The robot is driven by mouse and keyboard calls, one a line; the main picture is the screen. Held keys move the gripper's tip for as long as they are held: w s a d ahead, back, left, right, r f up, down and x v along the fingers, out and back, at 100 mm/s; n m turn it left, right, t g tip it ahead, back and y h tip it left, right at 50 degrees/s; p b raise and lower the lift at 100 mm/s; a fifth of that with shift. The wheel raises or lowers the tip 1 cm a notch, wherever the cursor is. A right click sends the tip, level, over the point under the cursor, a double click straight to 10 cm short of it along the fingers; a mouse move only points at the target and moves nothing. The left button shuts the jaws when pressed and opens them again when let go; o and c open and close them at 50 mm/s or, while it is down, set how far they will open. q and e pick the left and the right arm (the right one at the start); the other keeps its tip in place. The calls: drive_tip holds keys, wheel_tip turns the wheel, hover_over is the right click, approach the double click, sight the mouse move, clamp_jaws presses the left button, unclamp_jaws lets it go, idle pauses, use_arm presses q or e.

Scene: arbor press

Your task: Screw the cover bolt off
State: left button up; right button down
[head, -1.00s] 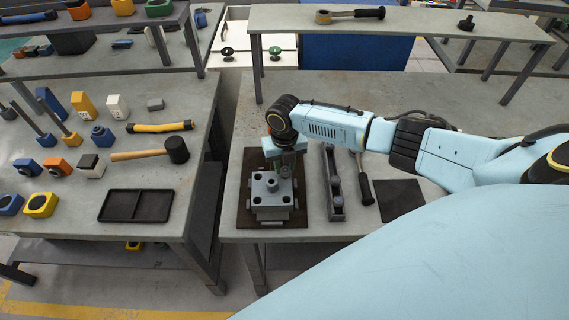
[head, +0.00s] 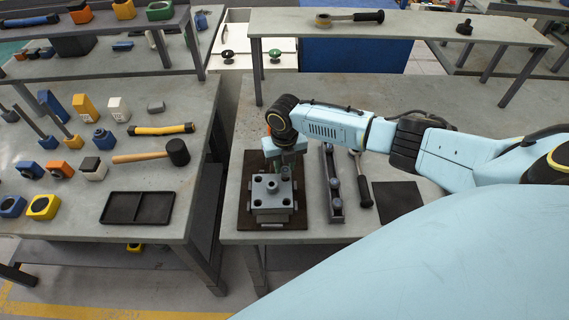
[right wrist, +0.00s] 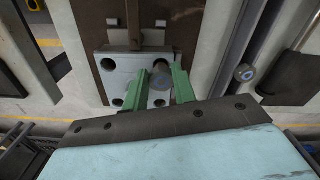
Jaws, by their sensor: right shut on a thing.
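The grey press block with its square cover (head: 262,205) sits on a dark brown plate near the front of the right table. Holes show in the cover's corners, and a round grey boss rises in its middle. My right gripper (head: 285,170) points down at the cover's back right corner. In the right wrist view its green fingers (right wrist: 160,72) are shut on the round grey cover bolt (right wrist: 161,84), one on each side. The bolt's lower part is hidden, so I cannot tell how far it sits in the cover (right wrist: 112,68). My left gripper is out of view.
A narrow rack (head: 333,185) with round grey pieces stands right of the block. A black-handled tool (head: 364,188) and a dark mat (head: 397,201) lie beyond it. The left table holds a black tray (head: 137,208) and a mallet (head: 177,152). Table behind the arm is clear.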

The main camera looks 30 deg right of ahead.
sight(284, 167)
drive_tip(key=shift+r+p, duration=0.45)
drive_tip(key=shift+r, duration=1.1)
